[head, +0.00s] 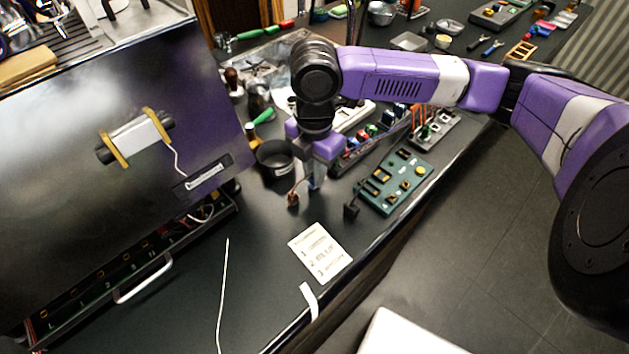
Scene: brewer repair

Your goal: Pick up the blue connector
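My gripper (308,181) points down over the dark bench, just right of a black round cup. A small blue piece, which looks like the blue connector (314,184), shows right at the fingertips. The view is too small to tell whether the fingers are closed on it or only around it. A small copper-red connector (293,199) stands on the bench just left of the fingertips. A black connector (351,210) stands to the right, beside a green circuit board (396,181).
The black cup (274,158) is close on the left. A long tray of small coloured parts (366,141) lies behind on the right. A large dark panel (110,200) rises on the left.

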